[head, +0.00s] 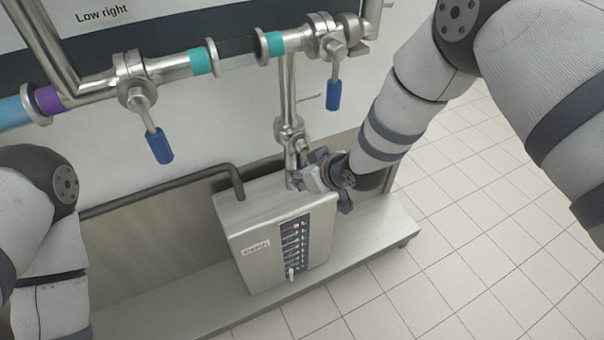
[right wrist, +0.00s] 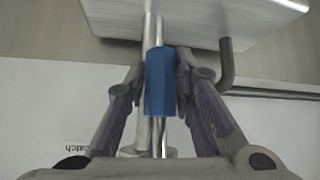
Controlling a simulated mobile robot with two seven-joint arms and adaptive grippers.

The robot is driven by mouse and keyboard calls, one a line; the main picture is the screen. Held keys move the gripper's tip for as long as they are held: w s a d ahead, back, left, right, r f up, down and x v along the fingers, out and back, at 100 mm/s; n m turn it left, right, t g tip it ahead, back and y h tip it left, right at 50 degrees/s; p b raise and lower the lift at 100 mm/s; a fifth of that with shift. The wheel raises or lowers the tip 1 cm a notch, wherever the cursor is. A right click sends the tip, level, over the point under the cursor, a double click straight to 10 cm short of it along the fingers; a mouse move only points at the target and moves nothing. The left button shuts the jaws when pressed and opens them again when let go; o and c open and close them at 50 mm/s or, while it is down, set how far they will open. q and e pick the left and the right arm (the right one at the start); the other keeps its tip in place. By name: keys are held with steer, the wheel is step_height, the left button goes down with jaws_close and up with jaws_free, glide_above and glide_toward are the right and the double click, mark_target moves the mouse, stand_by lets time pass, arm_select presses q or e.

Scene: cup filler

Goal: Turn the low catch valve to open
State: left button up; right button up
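The low catch valve (head: 290,130) sits on the vertical pipe below the main line in the head view. Its blue handle (right wrist: 160,82) shows in the right wrist view, running lengthwise between my right gripper's two fingers. My right gripper (right wrist: 160,88) has a finger on each side of the handle, with narrow gaps; it looks open, and I cannot tell whether either pad touches. In the head view the right gripper (head: 311,178) is just below the valve, and hides the handle. My left gripper is out of view; only my left arm shows.
A metal box with a control panel (head: 285,238) stands on a steel ledge (head: 375,243) close below my right gripper. Two other blue valve handles, one left (head: 159,146) and one right (head: 334,95), hang from the main pipe. Tiled floor lies open at right.

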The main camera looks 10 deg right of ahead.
steer(key=shift+o, duration=1.4)
steer(key=v, duration=1.2)
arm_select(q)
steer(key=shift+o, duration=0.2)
arm_select(e)
steer(key=shift+d, duration=0.1)
